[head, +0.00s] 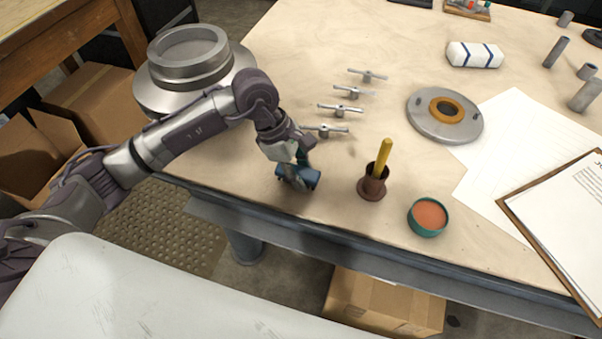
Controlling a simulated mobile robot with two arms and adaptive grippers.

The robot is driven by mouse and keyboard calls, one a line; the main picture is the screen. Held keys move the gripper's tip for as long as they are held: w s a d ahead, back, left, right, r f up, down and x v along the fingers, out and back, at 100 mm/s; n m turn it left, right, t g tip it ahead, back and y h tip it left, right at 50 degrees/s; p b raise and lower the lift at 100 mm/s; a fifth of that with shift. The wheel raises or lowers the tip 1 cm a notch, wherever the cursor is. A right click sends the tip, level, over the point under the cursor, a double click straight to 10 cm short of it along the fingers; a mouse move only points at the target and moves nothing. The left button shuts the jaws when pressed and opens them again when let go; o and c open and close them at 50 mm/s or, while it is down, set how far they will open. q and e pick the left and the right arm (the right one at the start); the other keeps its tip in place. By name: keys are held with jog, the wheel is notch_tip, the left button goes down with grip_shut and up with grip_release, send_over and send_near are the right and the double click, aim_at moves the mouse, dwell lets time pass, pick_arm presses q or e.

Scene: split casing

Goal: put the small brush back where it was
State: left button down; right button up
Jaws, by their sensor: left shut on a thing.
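My left gripper (297,163) is low over the front left of the workbench, shut on a small dark blue thing (311,178). The fingers hide part of this thing, and I cannot tell whether it is a brush or whether it touches the bench top. To its right, a thick yellow handle (383,160) stands nearly upright in a brown round-footed pot (372,188). Its lower end is hidden inside the pot, so I cannot tell whether it is a brush. My right gripper is not in view.
A green-rimmed tin of orange paste (428,217) stands near the front edge. Several T-handled metal pieces (340,109) lie behind my gripper. A flanged disc (445,117), papers and a clipboard (560,215) lie right. A large metal casing (190,70) stands at the left corner.

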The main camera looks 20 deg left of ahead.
pick_arm(q)
jog(key=shift+f, duration=0.7)
jog(key=shift+f, duration=0.1)
jog(key=c, duration=0.9)
grip_release()
jog(key=shift+o, duration=0.8)
